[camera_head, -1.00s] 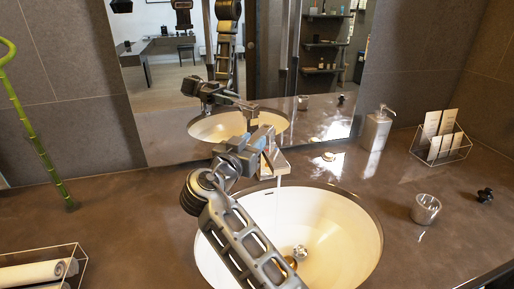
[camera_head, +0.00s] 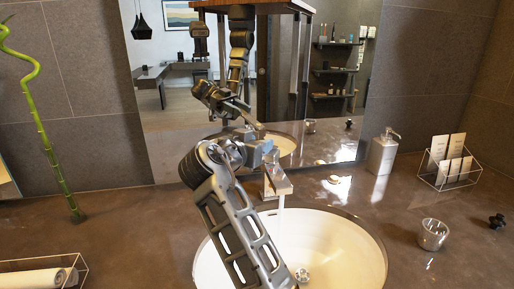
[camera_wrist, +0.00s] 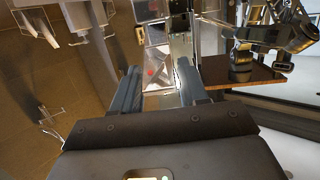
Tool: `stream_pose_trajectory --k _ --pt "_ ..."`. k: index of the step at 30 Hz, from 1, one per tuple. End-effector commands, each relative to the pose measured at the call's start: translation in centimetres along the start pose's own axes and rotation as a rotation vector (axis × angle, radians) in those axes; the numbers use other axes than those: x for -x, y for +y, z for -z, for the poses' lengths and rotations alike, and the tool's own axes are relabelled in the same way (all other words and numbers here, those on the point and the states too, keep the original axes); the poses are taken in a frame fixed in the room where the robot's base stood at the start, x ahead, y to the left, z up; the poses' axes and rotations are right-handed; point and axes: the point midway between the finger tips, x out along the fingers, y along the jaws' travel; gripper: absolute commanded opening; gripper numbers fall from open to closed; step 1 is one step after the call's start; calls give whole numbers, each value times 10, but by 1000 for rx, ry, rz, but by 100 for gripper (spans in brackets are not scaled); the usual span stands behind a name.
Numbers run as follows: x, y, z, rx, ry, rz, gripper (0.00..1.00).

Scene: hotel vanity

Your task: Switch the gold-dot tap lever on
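The metal tap (camera_head: 276,180) stands at the back edge of the white sink basin (camera_head: 330,240). A thin pale streak like running water hangs below its spout. My gripper (camera_head: 262,152) is just above and behind the spout in the head view, overlapping the tap's top; I cannot tell whether it touches. In the wrist view my gripper's two blue-grey fingers (camera_wrist: 157,80) are parted. A small red dot on a pale surface shows between them. No lever or gold dot can be made out clearly; my arm and gripper hide part of the tap.
A mirror (camera_head: 190,150) stands behind the tap. On the counter to the right are a soap dispenser (camera_head: 382,155), a wire card holder (camera_head: 466,180), a metal cup (camera_head: 432,235) and a black knob-like object (camera_head: 497,221). A wire tray with rolled towels (camera_head: 30,279) is at front left.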

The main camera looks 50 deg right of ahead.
Motion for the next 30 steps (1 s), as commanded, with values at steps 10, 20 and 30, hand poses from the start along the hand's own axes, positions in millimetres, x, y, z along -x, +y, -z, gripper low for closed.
stream_pose_trajectory --k 10,20,30 --pt "0 0 -3 3 -5 -1 60" --pt "32 -1 -5 2 -4 2 60" --pt "75 0 -3 2 -3 0 60"
